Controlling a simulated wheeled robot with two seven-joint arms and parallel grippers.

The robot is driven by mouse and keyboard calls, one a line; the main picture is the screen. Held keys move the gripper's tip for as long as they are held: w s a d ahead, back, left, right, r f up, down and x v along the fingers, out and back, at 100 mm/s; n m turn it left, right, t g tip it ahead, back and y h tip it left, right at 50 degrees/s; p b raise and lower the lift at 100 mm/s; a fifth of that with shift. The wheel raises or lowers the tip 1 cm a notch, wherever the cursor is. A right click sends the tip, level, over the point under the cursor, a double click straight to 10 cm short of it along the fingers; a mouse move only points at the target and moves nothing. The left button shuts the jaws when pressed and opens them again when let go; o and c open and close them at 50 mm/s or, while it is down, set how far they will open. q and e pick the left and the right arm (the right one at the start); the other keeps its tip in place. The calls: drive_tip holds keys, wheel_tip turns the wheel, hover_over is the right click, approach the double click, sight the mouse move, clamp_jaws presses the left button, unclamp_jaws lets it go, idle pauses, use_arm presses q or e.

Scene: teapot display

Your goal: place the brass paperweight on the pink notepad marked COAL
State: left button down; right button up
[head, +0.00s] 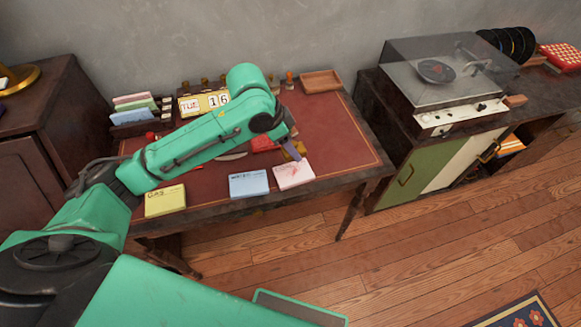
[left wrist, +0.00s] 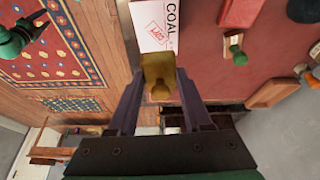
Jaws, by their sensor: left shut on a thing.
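The pink notepad marked COAL (head: 292,177) lies on the desk's red top near its front edge, right of the blue notepad. Its printed word and a red stamp mark show in the left wrist view (left wrist: 150,22). My left gripper (left wrist: 160,78) is shut on the brass paperweight (left wrist: 157,66), which has a flat base and a knob. In the left wrist view the paperweight overlaps the notepad's edge; its height above the pad cannot be told. In the head view the left gripper (head: 295,151) is just behind the pink pad.
A blue notepad (head: 249,184) and a yellow notepad (head: 165,201) lie left along the front edge. A red object (head: 264,144) lies behind the gripper. A wooden tray (head: 321,81) stands at the back. The desk's right side is clear.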

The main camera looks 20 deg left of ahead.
sight(296, 171)
use_arm(q)
wheel_tip(296, 171, down, 8)
drive_tip(key=shift+r, duration=0.1)
use_arm(e)
drive_tip(key=shift+s+d+f, duration=0.1)
drive_tip(key=shift+s+d, duration=0.4)
drive_tip(key=shift+s, duration=0.25)
use_arm(q)
drive_tip(key=shift+c, duration=1.7)
unclamp_jaws()
drive_tip(key=shift+f, duration=0.2)
use_arm(e)
drive_tip(key=shift+w, duration=0.1)
use_arm(q)
drive_tip(key=v, duration=1.2)
drive_tip(key=shift+r, duration=0.15)
use_arm(e)
drive_tip(key=shift+r, duration=0.3)
